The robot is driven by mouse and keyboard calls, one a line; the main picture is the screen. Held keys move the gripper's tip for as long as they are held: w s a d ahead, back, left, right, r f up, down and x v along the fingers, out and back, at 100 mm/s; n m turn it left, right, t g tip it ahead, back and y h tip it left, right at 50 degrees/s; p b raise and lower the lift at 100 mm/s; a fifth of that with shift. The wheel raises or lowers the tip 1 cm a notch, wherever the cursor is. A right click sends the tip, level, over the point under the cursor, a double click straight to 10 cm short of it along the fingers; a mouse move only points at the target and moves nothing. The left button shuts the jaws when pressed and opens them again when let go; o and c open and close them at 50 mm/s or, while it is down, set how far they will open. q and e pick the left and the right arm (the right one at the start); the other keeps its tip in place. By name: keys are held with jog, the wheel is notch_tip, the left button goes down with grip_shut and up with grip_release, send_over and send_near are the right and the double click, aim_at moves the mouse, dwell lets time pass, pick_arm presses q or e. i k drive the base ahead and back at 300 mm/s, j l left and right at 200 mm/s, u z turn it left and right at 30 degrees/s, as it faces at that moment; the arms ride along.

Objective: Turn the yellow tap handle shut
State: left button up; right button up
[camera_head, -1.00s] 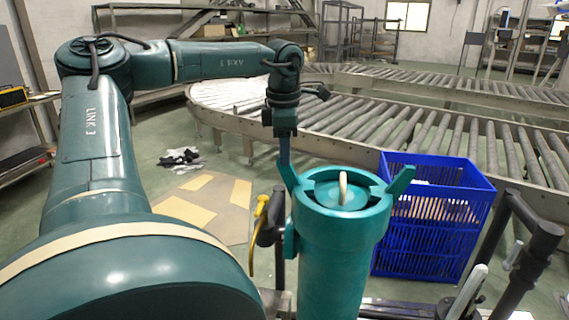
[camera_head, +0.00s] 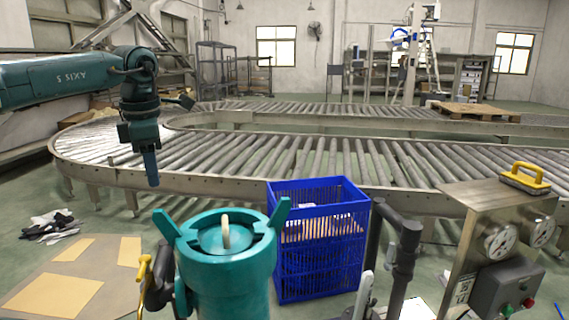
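A yellow tap handle (camera_head: 145,269) stands near upright on a dark pipe fitting, low and left of the teal cylinder. My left gripper (camera_head: 151,168) hangs pointing down in front of the conveyor in the picture, above the handle and apart from it. Its fingers show edge-on as one narrow bar, so I cannot tell whether it is open. Nothing shows hanging from it. My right gripper is not in view.
The teal cylinder (camera_head: 228,285) with a lid and upright lugs stands beside the tap. A blue crate (camera_head: 318,246) is behind it. A gauge panel (camera_head: 480,215) carries a yellow-handled tool (camera_head: 525,178) at right. A roller conveyor (camera_head: 300,160) curves behind.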

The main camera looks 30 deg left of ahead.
aim_at(145, 261)
jog(key=k, duration=1)
